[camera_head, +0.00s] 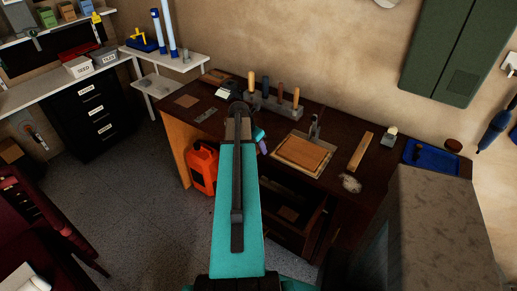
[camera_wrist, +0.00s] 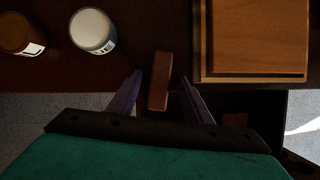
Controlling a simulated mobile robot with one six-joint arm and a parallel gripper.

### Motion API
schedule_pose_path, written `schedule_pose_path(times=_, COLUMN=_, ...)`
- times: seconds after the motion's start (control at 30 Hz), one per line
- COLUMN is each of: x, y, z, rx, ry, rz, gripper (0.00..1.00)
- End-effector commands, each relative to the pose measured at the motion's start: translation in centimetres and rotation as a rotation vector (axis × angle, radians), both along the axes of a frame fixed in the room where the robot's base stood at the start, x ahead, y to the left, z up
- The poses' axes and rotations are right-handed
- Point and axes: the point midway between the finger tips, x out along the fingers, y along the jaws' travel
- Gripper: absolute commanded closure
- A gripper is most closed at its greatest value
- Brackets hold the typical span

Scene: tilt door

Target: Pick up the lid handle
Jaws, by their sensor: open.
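My gripper (camera_wrist: 160,77) is open, its two dark purple fingers apart in the wrist view. A reddish-brown bar (camera_wrist: 159,82) lies between them at the bench's front edge, with a gap on each side. It may be the lid handle; I cannot tell for sure. In the head view my teal arm hides most of that spot, and only part of my gripper (camera_head: 262,142) shows beside it. A light wooden panel (camera_head: 300,152) is set on the bench right of my gripper; it also shows in the wrist view (camera_wrist: 257,40).
The dark workbench (camera_head: 345,122) holds a row of handled tools (camera_head: 272,98), a wooden strip (camera_head: 360,151) and a blue tray (camera_head: 431,157). Two cans, one white (camera_wrist: 93,31), stand left of the fingers.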

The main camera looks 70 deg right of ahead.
Motion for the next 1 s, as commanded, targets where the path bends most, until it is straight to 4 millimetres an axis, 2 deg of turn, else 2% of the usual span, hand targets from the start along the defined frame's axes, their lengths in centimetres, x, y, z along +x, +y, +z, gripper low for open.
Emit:
schedule_pose_path(times=0.43, x=0.01, y=0.03, z=0.00, rx=0.000, ry=0.000, rz=0.000, gripper=0.55)
schedule_pose_path(times=0.7, x=0.02, y=0.03, z=0.01, rx=0.000, ry=0.000, rz=0.000, gripper=0.99)
schedule_pose_path(times=1.0, x=0.02, y=0.02, z=0.06, rx=0.000, ry=0.000, rz=0.000, gripper=0.99)
